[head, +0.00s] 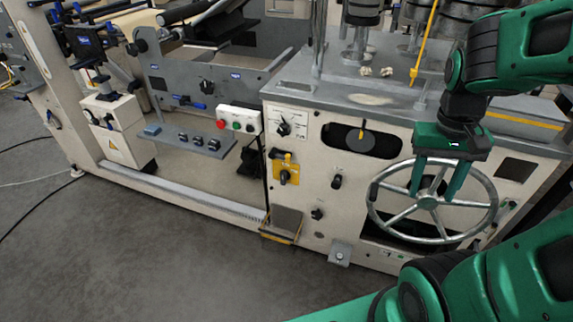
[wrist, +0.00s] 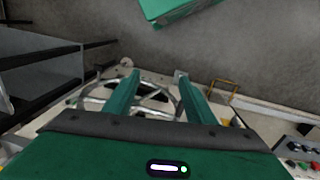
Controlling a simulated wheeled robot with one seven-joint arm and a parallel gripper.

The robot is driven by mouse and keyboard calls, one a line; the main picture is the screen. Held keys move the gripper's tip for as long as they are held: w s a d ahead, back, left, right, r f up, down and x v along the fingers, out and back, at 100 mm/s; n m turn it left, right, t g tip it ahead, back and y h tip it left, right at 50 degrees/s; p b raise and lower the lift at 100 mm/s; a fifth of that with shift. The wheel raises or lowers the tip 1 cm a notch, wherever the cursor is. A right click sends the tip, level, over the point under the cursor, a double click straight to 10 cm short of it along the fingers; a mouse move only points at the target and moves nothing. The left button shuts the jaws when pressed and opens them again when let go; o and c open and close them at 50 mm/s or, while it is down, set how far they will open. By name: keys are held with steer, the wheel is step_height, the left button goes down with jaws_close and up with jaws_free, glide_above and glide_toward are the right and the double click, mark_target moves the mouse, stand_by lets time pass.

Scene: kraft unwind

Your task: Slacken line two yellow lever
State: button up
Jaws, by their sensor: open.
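A long thin yellow lever (head: 425,42) stands tilted on top of the cream machine cabinet, left of my upper arm in the head view. A short yellow-tipped lever (head: 363,125) sits in a dark oval slot on the cabinet front. I cannot tell which of them is line two's. My gripper (head: 435,193) is open and empty, fingers pointing down in front of the spoked handwheel, right of and below the slot. No yellow lever can be made out clearly in the wrist view.
The metal handwheel (head: 428,202) is close behind my fingers and also shows in the wrist view (wrist: 92,98). The grey floor (head: 170,250) in front is clear.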

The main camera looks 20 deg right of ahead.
steer(key=w+d+f+n+h, duration=0.1)
steer(key=w+f+h, duration=0.15)
steer(key=w, duration=0.45)
steer(key=w+d+f+n+h, duration=0.1)
steer(key=w+f+h, duration=0.1)
steer(key=w+f, duration=0.35)
steer(key=n+t+h, duration=0.5)
steer(key=n+t, duration=1)
glide_toward(288, 161)
steer(key=x, duration=0.8)
steer(key=shift+w+a, duration=0.1)
steer(key=shift+w, duration=0.1)
jaws_close()
steer(key=shift+d, duration=0.25)
